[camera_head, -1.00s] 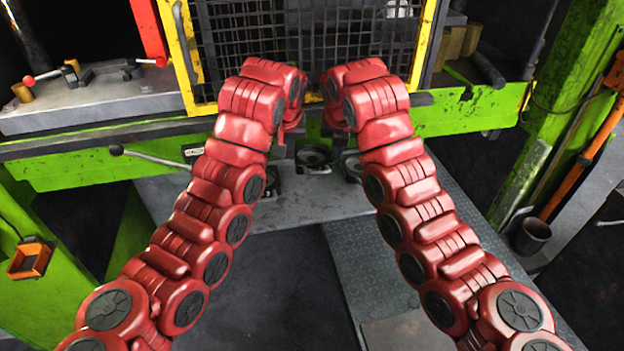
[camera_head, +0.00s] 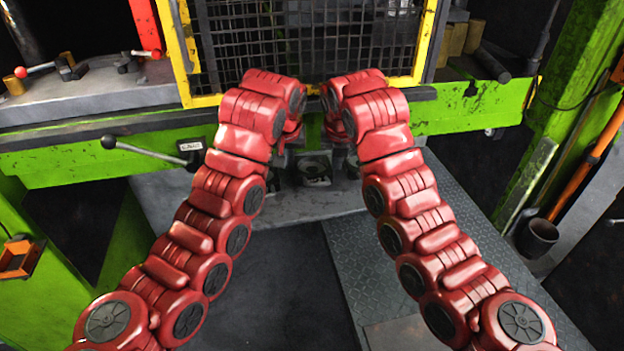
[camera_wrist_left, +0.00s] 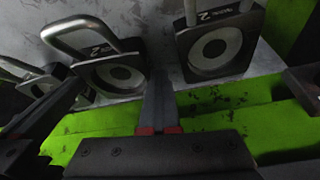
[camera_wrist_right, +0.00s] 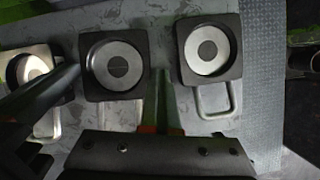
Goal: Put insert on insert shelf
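Several dark square inserts with round pale centres and metal handles sit on a grey metal surface. In the head view one insert (camera_head: 315,168) shows between my wrists, partly hidden. In the left wrist view, one insert (camera_wrist_left: 217,46) is right of my left gripper (camera_wrist_left: 161,72) and another (camera_wrist_left: 115,75) is left of it. In the right wrist view, one insert (camera_wrist_right: 114,66) is left of my right gripper (camera_wrist_right: 163,72) and another (camera_wrist_right: 207,48) right of it. Both grippers look shut, with nothing seen between the fingers. I cannot tell which surface is the insert shelf.
A yellow-framed mesh guard (camera_head: 310,45) stands behind my wrists, above a green press beam (camera_head: 95,160). A lever (camera_head: 145,153) sticks out at the left. A patterned metal plate (camera_head: 355,260) lies at the right, and a dark bin (camera_head: 537,238) stands beyond it.

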